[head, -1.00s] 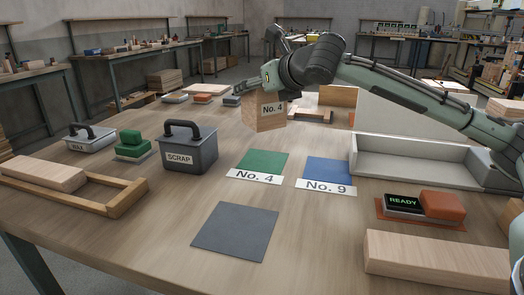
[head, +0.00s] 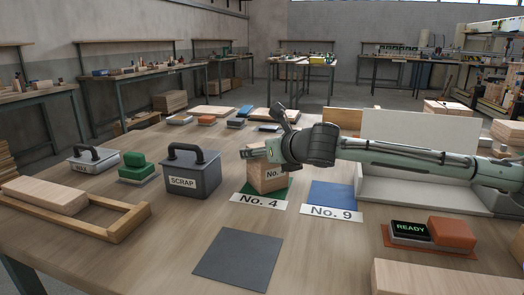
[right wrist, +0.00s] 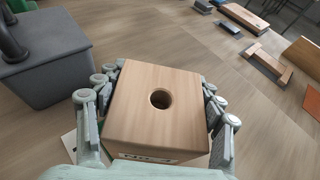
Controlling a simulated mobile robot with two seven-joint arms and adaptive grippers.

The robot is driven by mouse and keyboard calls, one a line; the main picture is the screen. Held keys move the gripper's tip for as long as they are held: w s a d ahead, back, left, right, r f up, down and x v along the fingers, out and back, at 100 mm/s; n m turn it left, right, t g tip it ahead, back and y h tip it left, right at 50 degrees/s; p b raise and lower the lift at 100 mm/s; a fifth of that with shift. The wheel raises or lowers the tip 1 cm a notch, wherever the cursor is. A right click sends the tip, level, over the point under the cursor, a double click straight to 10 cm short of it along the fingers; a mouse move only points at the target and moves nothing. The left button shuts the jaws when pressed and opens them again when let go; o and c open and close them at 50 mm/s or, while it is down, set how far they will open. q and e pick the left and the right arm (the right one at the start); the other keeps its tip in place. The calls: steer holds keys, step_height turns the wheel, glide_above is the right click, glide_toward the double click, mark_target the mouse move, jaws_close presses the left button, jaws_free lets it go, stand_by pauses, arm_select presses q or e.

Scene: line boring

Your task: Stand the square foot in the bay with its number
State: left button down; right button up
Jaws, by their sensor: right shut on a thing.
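My left gripper is not in view.
A grey SCRAP box (head: 192,176) with a handle stands left of the bays. A dark grey mat (head: 238,260) lies bare in front. A white open tray (head: 420,196) is behind right, and an orange block with a READY display (head: 410,228) sits at right.

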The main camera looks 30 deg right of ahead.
steer(key=o, duration=1.2)
steer(key=shift+c, duration=0.2)
steer(key=o, duration=0.4)
steer(key=shift+c, duration=0.2)
steer(key=shift+r, duration=0.1)
steer(key=shift+s+r, duration=0.1)
steer(key=shift+s, duration=0.25)
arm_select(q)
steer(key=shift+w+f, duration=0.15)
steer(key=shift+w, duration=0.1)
arm_select(e)
steer(key=v, duration=1.1)
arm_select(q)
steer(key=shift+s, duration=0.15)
